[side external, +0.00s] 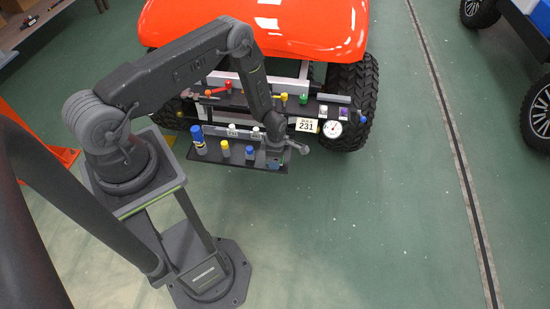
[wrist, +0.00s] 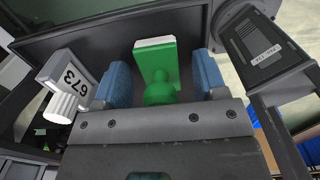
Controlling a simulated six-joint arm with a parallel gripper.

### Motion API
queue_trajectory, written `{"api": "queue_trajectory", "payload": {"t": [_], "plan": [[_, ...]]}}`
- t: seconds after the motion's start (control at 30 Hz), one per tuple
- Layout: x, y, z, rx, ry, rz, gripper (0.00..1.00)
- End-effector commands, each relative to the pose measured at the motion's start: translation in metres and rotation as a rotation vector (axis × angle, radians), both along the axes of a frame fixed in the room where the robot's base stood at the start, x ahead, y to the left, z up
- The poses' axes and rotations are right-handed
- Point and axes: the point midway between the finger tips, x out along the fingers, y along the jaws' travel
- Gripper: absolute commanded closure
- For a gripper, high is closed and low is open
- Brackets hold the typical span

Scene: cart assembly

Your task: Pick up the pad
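A green piece with a rounded knob and a white end face, which seems to be the pad (wrist: 158,62), lies in a dark tray (wrist: 95,32) in the wrist view. My gripper (wrist: 162,82) has its two blue fingertips on either side of the green piece, with a gap on each side. It is open and does not hold the piece. In the side view, my gripper (side external: 274,158) is low at the right end of the dark lower shelf (side external: 235,160); the arm mostly hides the pad there.
A dark block with a label (wrist: 262,50) stands close on the right. A dial (side external: 331,129) and a 231 tag (side external: 306,125) are to the right.

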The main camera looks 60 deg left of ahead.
Motion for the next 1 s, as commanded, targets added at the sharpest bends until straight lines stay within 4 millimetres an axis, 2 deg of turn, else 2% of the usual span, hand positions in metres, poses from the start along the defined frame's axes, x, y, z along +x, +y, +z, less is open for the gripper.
{"api": "queue_trajectory", "payload": {"t": [0.07,0.5,0.8,1.0], "plan": [[0.000,0.000,0.000,0.000,0.000,0.000,0.42],[0.000,0.000,0.000,0.000,0.000,0.000,0.85],[0.000,0.000,0.002,0.001,-0.001,0.000,0.86],[0.001,0.000,0.017,0.001,-0.002,0.000,0.86]]}}
